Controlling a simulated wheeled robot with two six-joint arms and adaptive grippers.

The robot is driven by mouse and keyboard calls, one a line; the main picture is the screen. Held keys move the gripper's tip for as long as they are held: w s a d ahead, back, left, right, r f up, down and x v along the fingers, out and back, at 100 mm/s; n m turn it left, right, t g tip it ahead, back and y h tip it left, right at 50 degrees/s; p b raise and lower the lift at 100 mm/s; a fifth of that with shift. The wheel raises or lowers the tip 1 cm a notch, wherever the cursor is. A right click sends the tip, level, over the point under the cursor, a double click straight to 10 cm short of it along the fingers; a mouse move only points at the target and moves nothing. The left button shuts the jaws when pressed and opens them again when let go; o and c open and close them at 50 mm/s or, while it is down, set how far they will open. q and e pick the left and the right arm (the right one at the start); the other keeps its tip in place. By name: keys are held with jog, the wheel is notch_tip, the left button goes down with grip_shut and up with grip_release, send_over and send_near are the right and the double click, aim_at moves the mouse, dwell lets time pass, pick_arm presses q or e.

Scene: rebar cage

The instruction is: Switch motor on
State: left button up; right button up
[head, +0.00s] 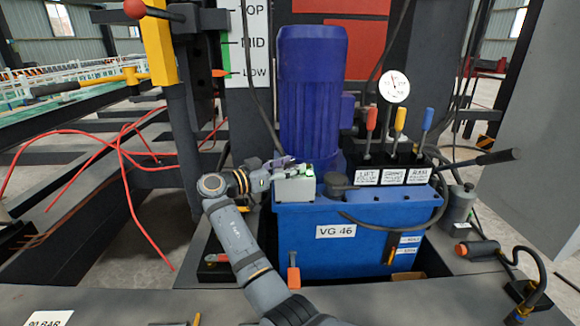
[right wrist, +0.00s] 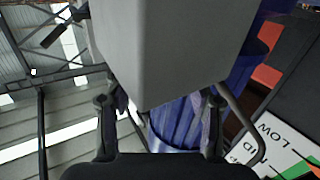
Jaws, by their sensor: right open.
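The blue ribbed motor (head: 312,90) stands upright on the blue tank (head: 340,245) marked VG 46. A small grey box (head: 295,189) sits at the tank's top left corner, in front of the motor. My right gripper (head: 292,168) is open at the top of this box. In the right wrist view, the open fingers (right wrist: 160,108) have a large grey box face (right wrist: 170,45) close in front, with the motor (right wrist: 178,125) behind it. Whether a finger touches the box I cannot tell. No switch shows clearly on the box. My left gripper is not in view.
Red, yellow and blue levers (head: 399,122) stand at the tank's right, near a round gauge (head: 395,86). A level board (head: 247,42) and a yellow post (head: 160,45) stand at the left. Red hoses (head: 122,150) hang further left. A dark beam (head: 400,300) crosses the front.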

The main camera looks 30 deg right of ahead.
aim_at(285, 167)
jog(key=a, duration=0.7)
jog(key=shift+a, duration=0.2)
